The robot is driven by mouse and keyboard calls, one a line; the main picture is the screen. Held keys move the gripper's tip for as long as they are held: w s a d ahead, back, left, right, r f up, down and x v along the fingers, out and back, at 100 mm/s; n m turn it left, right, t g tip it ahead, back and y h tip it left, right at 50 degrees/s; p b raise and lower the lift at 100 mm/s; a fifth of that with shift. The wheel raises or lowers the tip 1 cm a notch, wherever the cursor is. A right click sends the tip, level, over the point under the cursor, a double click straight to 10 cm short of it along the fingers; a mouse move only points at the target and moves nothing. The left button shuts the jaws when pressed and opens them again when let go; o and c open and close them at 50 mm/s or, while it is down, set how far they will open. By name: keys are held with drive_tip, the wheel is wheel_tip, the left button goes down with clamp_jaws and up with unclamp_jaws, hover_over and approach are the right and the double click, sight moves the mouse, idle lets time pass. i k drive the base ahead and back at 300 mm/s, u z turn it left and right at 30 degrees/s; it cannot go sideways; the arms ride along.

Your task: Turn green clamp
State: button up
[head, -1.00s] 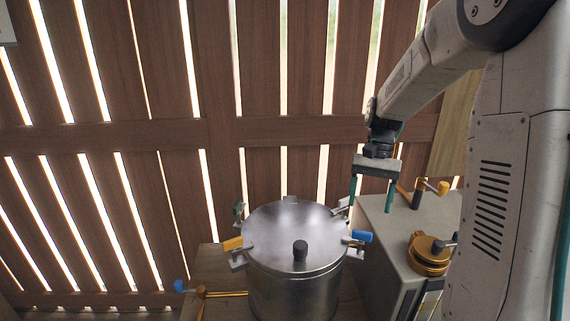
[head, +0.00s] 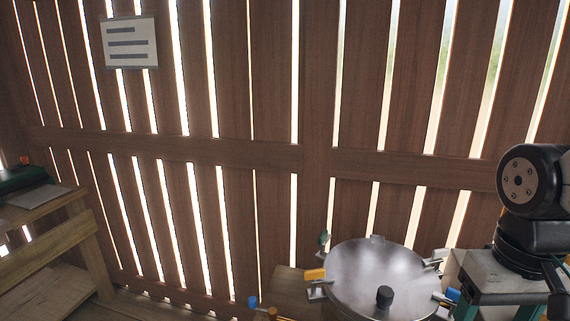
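The green clamp (head: 323,240) is a small green-tipped handle at the back left rim of the round metal pot (head: 345,306). It stands roughly upright. The lid (head: 376,276) lies on the pot and has a black knob (head: 385,296). My gripper (head: 499,308) is at the lower right, to the right of the pot and well apart from the green clamp. Its two teal fingers look spread apart, with nothing seen between them. The bottom edge of the picture cuts off the fingertips.
A blue-ended brass handle (head: 253,302) is left of the pot. A wooden bench (head: 62,238) stands far left. A slatted wall is behind.

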sight(324, 238)
drive_tip(key=k, duration=1.3)
drive_tip(key=u, duration=0.7)
drive_tip(key=i, duration=1.5)
drive_tip(key=z, duration=0.6)
drive_tip(key=i, duration=0.45)
drive_tip(key=z, duration=0.25)
